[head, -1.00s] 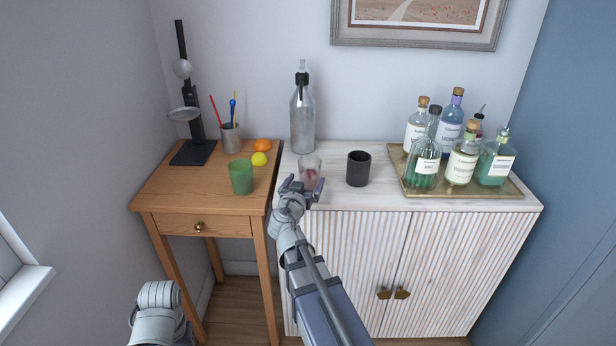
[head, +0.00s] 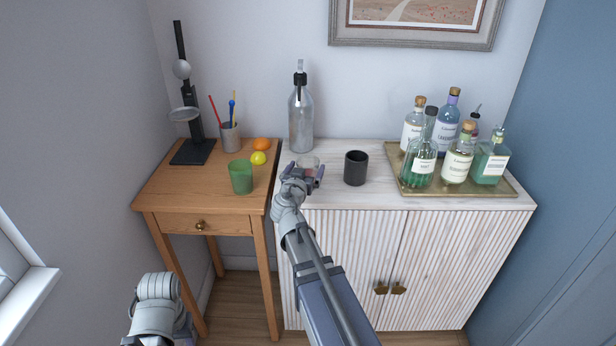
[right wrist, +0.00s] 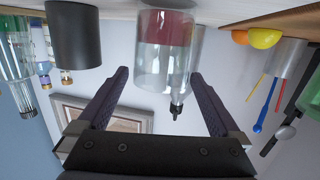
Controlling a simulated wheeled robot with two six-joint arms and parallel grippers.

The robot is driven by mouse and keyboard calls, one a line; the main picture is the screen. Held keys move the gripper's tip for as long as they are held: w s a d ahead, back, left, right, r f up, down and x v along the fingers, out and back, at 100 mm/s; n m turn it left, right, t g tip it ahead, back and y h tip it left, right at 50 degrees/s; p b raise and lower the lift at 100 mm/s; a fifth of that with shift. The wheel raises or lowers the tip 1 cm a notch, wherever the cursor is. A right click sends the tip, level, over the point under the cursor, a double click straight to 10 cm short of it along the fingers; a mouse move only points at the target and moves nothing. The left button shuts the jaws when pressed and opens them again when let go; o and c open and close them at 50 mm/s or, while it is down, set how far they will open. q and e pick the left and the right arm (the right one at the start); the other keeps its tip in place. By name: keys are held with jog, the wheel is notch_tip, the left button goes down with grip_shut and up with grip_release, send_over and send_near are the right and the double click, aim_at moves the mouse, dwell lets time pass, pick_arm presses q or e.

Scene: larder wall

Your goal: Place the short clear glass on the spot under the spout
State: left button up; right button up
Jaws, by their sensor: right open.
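The short clear glass (head: 308,160) stands upright near the left end of the white cabinet top, partly hidden by my right gripper (head: 303,176). A clear siphon bottle (head: 301,122) with a black head and spout stands behind the glass. No marked spot under the spout is visible. My left arm shows at lower left, its gripper out of view.
A black cup (head: 356,168) stands close right of the glass. A brass tray (head: 483,190) holds several bottles further right. The wooden table (head: 205,190) at left bears a green cup (head: 240,177), a lemon (head: 258,158), an orange (head: 262,144), a pen pot (head: 230,137) and a black stand (head: 193,152).

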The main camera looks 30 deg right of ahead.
aim_at(310, 160)
jog(key=x, duration=0.3)
jog(key=shift+w, duration=0.15)
grip_shut()
dwell(0.7)
jog(key=shift+r, duration=0.2)
notch_tip(310, 160, up, 10)
jog(key=p, duration=0.9)
jog(key=shift+f+p, duration=0.15)
jog(key=shift+p, duration=0.2)
